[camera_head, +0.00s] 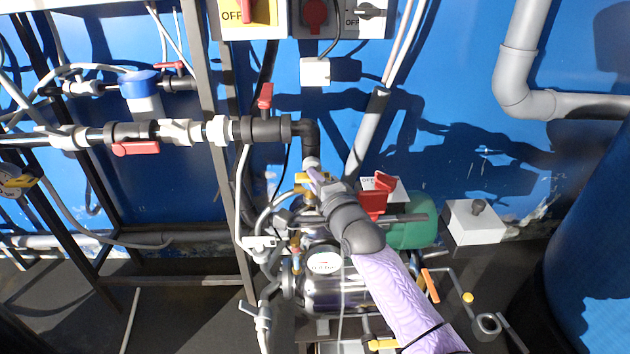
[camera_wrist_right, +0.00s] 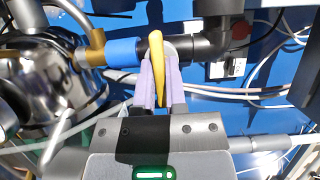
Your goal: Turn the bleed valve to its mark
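The bleed valve's yellow handle (camera_wrist_right: 156,70) is long and narrow in the right wrist view, in front of a black pipe with a blue sleeve. The lilac fingers of my right gripper (camera_wrist_right: 160,84) lie close along both sides of it, apparently shut on it. In the head view the yellow handle (camera_head: 303,178) shows just below the black elbow, partly covered by my right gripper (camera_head: 315,178). The valve's mark cannot be made out. My left gripper is in neither view.
Red-handled valves (camera_head: 265,97) sit on the pipe at upper left. A shiny metal pump (camera_head: 345,290) and a green motor (camera_head: 412,222) stand below. A grey frame post (camera_head: 222,150) and cables crowd the left. A blue tank (camera_head: 592,230) stands at right.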

